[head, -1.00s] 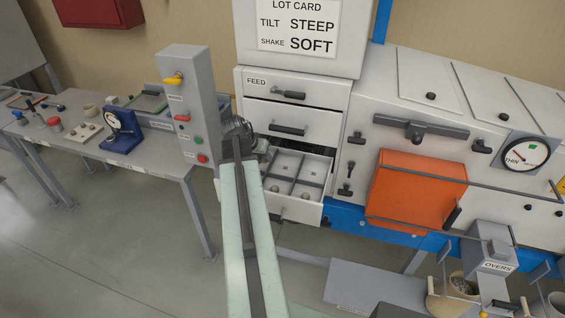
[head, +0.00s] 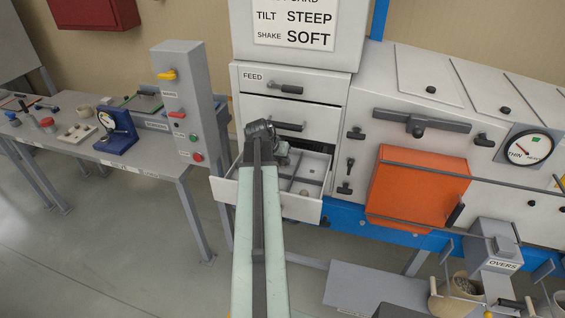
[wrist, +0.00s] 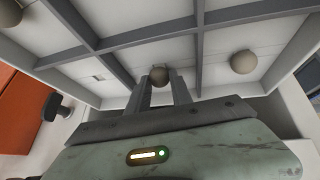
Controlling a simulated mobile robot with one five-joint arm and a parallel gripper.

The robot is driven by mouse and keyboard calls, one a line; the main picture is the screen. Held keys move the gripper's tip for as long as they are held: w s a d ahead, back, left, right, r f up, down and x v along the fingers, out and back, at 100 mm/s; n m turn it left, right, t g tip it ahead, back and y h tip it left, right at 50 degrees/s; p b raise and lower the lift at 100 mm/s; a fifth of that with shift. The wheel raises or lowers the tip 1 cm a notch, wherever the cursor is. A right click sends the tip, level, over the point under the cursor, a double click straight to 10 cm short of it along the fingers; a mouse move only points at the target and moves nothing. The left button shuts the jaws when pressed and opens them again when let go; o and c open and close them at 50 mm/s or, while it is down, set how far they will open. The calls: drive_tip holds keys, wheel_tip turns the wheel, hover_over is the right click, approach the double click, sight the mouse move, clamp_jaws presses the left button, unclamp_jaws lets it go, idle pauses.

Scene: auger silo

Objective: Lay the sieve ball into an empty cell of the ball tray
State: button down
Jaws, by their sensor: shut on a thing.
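The ball tray is an open white drawer with grey dividers (head: 313,210), pulled out under the feed cabinet. In the wrist view its dividers (wrist: 120,72) run across the picture. My gripper (wrist: 160,84) is shut on the sieve ball (wrist: 159,75), a small grey-brown ball at the fingertips. The ball shows against the middle cell near a tray wall; its height above the floor is unclear. One pale ball (wrist: 242,62) lies in the cell to the right, another (wrist: 9,13) at the upper left. The cell at left centre looks empty. In the head view my arm hides part of the tray.
A grey control post (head: 181,105) stands left of the tray. An orange box (head: 417,188) sticks out from the machine at right. A bench (head: 135,158) with small items stands at left. The floor in front is clear at left.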

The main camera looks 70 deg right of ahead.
drive_tip(key=shift+f, duration=0.25)
drive_tip(key=c, duration=1.1)
unclamp_jaws()
drive_tip(key=shift+b, duration=0.3)
drive_tip(key=shift+c, duration=0.2)
drive_tip(key=shift+w+a+r+p, duration=0.1)
drive_tip(key=shift+w+r+p, duration=0.05)
drive_tip(key=shift+r+p, duration=0.45)
drive_tip(key=p+v, duration=0.9)
drive_tip(key=v, duration=0.2)
drive_tip(key=shift+a+p, duration=0.25)
drive_tip(key=shift+p, duration=0.05)
